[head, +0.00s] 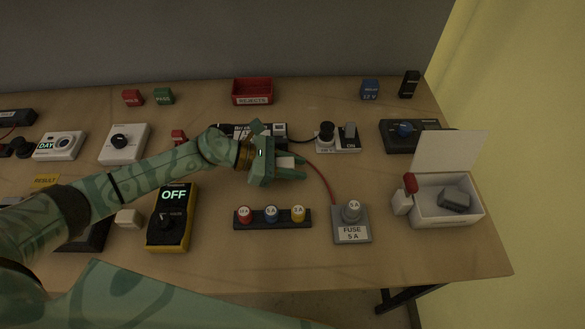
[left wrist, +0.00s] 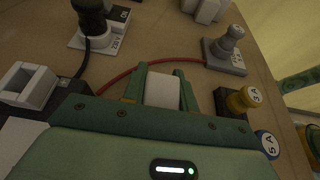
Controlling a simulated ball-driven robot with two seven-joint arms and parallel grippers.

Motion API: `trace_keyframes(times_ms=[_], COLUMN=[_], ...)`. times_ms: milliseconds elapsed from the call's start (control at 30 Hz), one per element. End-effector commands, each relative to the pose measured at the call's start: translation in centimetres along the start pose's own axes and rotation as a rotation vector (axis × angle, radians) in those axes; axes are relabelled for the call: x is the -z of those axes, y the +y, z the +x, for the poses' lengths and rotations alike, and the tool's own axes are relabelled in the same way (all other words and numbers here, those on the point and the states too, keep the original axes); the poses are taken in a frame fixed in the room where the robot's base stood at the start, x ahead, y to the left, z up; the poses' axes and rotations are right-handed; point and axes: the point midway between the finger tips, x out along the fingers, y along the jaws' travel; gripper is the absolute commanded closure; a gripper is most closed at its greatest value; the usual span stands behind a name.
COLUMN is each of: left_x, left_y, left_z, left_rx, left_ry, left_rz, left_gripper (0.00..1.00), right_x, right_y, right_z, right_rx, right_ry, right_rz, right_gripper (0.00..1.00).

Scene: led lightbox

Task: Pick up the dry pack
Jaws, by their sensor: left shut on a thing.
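My left gripper (head: 298,168) is over the middle of the table, behind the fuse rack, with its fingers pointing right. It is shut on a small white block (head: 286,161), which I take to be the dry pack; no label on it is readable. In the left wrist view the white block (left wrist: 162,91) sits between the two green fingers of the gripper (left wrist: 160,80). I cannot tell whether the block is clear of the table.
An open white box (head: 430,214) with a dark block inside stands at the right. A fuse rack (head: 273,225) and a grey fuse holder (head: 351,235) stand in front of the gripper. A red wire (head: 322,172) runs close by. A red rejects tray (head: 252,98) is at the back.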

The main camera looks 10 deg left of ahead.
Motion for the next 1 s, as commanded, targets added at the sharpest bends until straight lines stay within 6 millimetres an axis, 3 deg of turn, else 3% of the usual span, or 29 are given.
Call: trace_keyframes(times_ms=[67, 300, 500, 700, 1000], left_x=[-1.9, -8.7, -11.2, -12.3, -12.2], left_y=[-0.1, -5.2, -10.1, -12.6, -13.1], left_z=[-0.8, -1.6, -0.6, 0.0, 0.3], left_rx=[-0.001, 0.001, 0.002, -0.001, -0.001], left_ry=[0.000, -0.003, -0.001, 0.000, 0.000], left_rz=[0.007, 0.009, 0.005, 0.003, 0.001], left_gripper=[0.94, 0.94, 0.94, 0.94, 0.94], right_x=[0.2, 1.0, 1.6, 1.9, 2.0], right_y=[0.1, 0.3, 0.5, 0.4, 0.4], right_z=[-0.7, -4.3, -7.2, -8.9, -9.0], right_rx=[-0.001, -0.006, -0.008, -0.007, -0.007], right_ry=[0.003, 0.017, 0.027, 0.032, 0.032], right_rz=[0.000, 0.001, 0.001, 0.002, 0.002], right_gripper=[0.64, 0.64, 0.64, 0.64, 0.64])
